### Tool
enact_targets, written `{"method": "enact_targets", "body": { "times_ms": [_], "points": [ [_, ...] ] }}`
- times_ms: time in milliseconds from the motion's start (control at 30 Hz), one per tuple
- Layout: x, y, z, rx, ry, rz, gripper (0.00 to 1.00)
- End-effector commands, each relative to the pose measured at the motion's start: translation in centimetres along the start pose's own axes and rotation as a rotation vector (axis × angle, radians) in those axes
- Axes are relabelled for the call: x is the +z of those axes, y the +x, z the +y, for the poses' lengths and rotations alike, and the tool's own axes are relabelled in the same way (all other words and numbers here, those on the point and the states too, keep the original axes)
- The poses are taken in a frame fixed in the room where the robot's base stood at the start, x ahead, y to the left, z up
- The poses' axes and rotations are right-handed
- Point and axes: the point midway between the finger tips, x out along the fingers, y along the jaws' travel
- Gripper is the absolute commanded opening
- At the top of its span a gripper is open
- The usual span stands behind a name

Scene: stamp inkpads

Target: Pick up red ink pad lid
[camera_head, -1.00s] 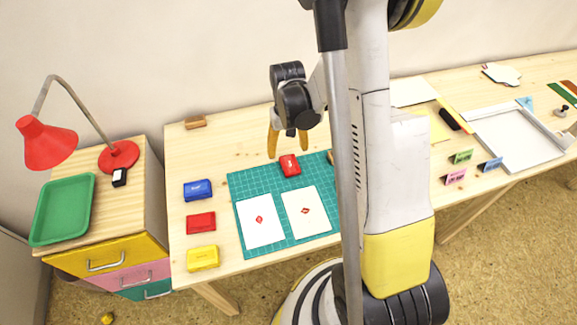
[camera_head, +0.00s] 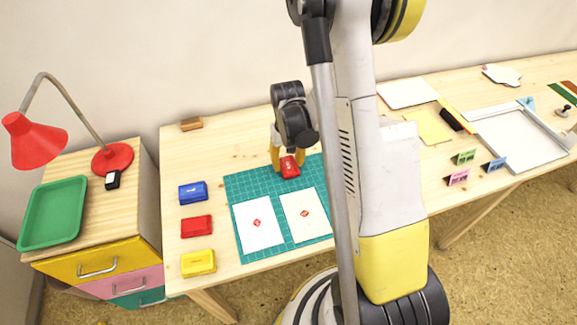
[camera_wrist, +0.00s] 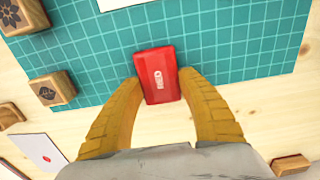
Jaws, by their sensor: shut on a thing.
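A small red ink pad lid (camera_head: 289,167) with a white mark on top is on the green cutting mat (camera_head: 240,184), near its back edge. My gripper (camera_head: 281,168) has its yellow fingers on either side of the red lid. In the wrist view the red lid (camera_wrist: 158,76) is between the two yellow fingertips (camera_wrist: 158,84), which are shut on its sides. Whether it touches the mat or is lifted slightly cannot be told. A second red ink pad (camera_head: 196,226) lies left of the mat.
A blue ink pad (camera_head: 193,192) and a yellow one (camera_head: 198,263) lie in line with the second red one. Two white cards (camera_head: 258,236) lie on the mat. A red lamp (camera_head: 35,140) stands at left.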

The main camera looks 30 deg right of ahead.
Motion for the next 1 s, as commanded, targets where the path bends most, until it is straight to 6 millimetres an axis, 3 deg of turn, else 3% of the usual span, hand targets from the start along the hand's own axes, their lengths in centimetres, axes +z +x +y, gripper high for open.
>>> {"method": "enact_targets", "body": {
  "times_ms": [333, 600, 1000],
  "points": [
    [0.0, -0.7, 0.0, 0.0, 0.0, 0.0, 0.3],
    [0.1, -4.9, 0.2, 0.0, 0.001, 0.0, 0.3],
    [4.8, -9.8, 8.0, 0.0, 0.005, 0.0, 0.3]
  ]
}}
